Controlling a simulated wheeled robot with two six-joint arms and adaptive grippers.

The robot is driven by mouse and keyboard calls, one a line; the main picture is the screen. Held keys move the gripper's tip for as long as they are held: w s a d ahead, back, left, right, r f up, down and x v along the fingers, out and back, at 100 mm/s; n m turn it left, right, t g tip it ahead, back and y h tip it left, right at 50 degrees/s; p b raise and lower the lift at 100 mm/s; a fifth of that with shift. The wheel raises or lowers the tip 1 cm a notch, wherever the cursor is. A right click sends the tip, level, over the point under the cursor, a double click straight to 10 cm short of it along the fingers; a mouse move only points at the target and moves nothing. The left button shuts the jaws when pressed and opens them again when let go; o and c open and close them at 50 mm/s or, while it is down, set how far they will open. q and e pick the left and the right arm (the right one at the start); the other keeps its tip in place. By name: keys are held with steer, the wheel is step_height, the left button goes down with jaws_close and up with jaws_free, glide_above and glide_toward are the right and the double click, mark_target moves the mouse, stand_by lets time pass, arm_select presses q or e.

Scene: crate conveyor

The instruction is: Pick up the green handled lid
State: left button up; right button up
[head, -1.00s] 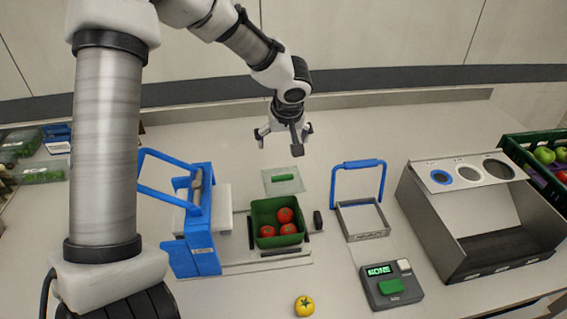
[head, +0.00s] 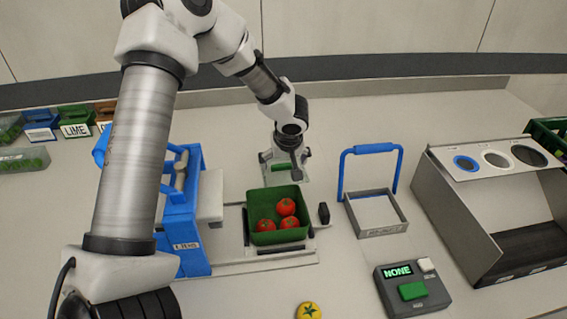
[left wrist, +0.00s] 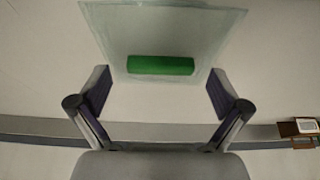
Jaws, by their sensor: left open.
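The lid is a clear, pale square plate (left wrist: 195,30) with a green bar handle (left wrist: 160,65); it lies on the table behind the green crate. In the head view its green handle (head: 283,168) shows just under my left gripper (head: 285,160), which partly hides the lid. My left gripper is open, pointing down over the lid. In the left wrist view its two fingers (left wrist: 160,92) are spread to either side of the handle, apart from it. My right gripper is not in view.
The green crate (head: 262,238) of red tomatoes sits in front of the lid. A blue-handled press (head: 187,220) is left; a blue-handled frame (head: 404,218), grey box reading NONE (head: 425,305) and bin with holes (head: 432,190) are right. A yellow tomato (head: 308,311) lies in front.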

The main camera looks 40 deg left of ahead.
arm_select(q)
steer(key=shift+w+a+f, duration=0.1)
steer(key=shift+f, duration=0.25)
steer(key=shift+r, duration=0.1)
steer(key=shift+c, duration=0.4)
steer(key=c, duration=0.7)
